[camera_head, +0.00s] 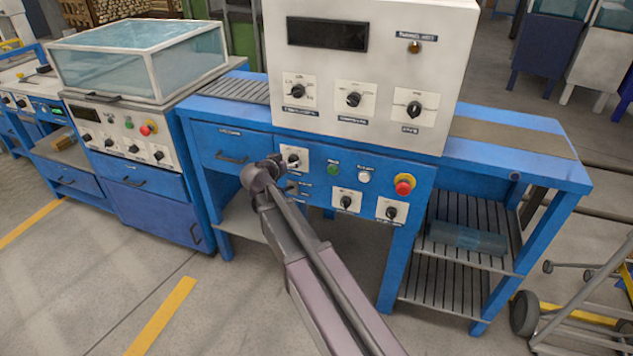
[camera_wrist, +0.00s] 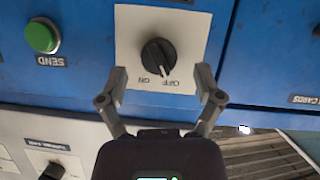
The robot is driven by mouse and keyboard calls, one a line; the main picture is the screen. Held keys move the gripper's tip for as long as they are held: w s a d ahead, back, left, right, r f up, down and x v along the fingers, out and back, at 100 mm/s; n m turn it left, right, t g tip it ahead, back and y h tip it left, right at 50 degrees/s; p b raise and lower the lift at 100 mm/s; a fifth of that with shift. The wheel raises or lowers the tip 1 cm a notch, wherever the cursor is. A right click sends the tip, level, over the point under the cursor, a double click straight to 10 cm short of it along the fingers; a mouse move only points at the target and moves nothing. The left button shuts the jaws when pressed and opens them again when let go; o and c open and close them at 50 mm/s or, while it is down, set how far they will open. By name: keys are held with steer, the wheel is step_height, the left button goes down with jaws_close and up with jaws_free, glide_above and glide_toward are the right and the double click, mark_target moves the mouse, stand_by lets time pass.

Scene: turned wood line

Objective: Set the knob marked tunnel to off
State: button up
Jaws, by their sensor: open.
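A black rotary knob (camera_wrist: 158,56) on a white plate is in the middle of the wrist view, upside down. Its white pointer line is towards the OFF word, near the gap between ON and OFF. The plate's name label is not readable. In the head view this knob (camera_head: 293,158) sits at the upper left of the blue lower panel, partly beside my gripper (camera_head: 274,168). My gripper (camera_wrist: 161,82) is open and empty, with one fingertip on each side of the knob's lower part, not visibly touching it.
A green SEND button (camera_wrist: 42,36) is beside the knob. A white control box (camera_head: 370,60) with several knobs stands above. A red button (camera_head: 404,185) and two more knobs are to the right. A drawer (camera_head: 230,150) is at the left. A cart (camera_head: 580,300) stands at the right.

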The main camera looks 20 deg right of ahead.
steer(key=p+v, duration=0.4)
steer(key=v, duration=0.7)
steer(key=s+d+r+n+g+y+p, duration=0.1)
steer(key=s+d+r+g+y+p, duration=0.1)
steer(key=s+p, duration=0.4)
steer(key=s+d+r+n+g+y+p, duration=0.2)
steer(key=s+d+g+y+p, duration=0.1)
steer(key=s+g+p, duration=0.1)
steer(key=s+d+r+n+g+y+p, duration=0.2)
steer(key=s+d+r+g+p, duration=0.1)
steer(key=s+p, duration=0.4)
steer(key=shift+s+d+g+y+p, duration=0.2)
steer(key=shift+s+g+y+p, duration=0.15)
steer(key=shift+g+p, duration=0.15)
stand_by(0.4)
steer(key=shift+s+a+r+n+g+y+p, duration=0.15)
steer(key=shift+s+r+n+y+p, duration=0.1)
steer(key=shift+s+r+p, duration=0.2)
steer(key=shift+s+a+r+n+g+y+p, duration=0.1)
steer(key=shift+s+r+n+g+y+p, duration=0.1)
steer(key=shift+s+r+n+p, duration=0.15)
